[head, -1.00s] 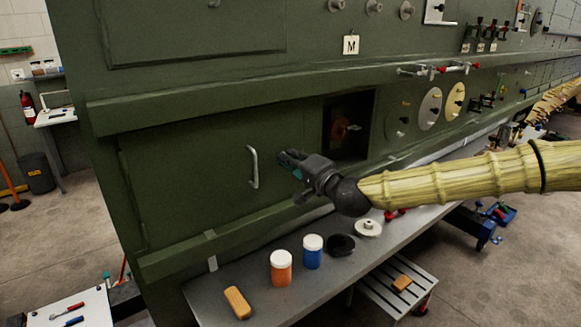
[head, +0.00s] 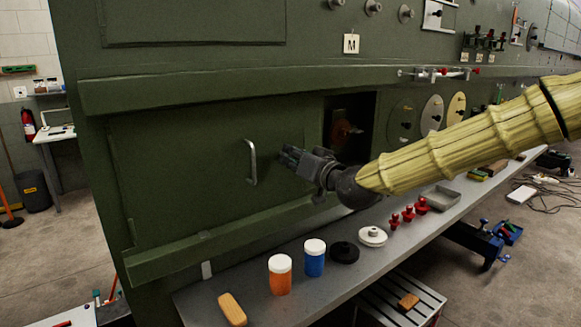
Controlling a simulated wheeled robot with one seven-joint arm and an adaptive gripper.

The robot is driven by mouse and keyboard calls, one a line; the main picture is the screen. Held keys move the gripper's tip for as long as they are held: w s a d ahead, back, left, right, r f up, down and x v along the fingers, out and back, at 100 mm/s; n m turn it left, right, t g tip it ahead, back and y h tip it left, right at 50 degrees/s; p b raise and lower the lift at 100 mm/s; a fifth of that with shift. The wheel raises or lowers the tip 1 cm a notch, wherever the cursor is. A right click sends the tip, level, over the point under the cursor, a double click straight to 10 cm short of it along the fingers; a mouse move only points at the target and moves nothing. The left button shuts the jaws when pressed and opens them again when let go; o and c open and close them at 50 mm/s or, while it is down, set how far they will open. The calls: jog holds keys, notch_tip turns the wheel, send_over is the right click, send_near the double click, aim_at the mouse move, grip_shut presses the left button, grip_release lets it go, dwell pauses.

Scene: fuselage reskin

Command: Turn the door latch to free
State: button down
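The green door panel (head: 190,172) stands flat in the green fuselage side. It has a pale vertical bar handle (head: 251,161) near its right side. My gripper (head: 287,156) is just right of the bar handle, pointing left at it, with a small gap in the picture. Its dark fingers look close together, and I cannot tell whether they are open or shut. No part is clearly recognisable as the door latch. A reddish-brown fitting (head: 343,131) sits in a dark square opening right of the door; my gripper and wrist lie below and left of it.
Below the door, a grey bench (head: 255,262) carries an orange jar (head: 280,277), a blue jar (head: 314,261), a black disc (head: 345,252), a white flanged part (head: 373,236), red knobs (head: 408,214) and a tan block (head: 232,309). A ledge (head: 200,92) runs above the door.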

jog(key=shift+f+n+b, duration=0.1)
jog(key=shift+n+b, duration=1.35)
jog(key=shift+n, duration=0.75)
jog(key=c, duration=1.7)
grip_release()
jog(key=shift+o, duration=0.2)
jog(key=v, duration=1.2)
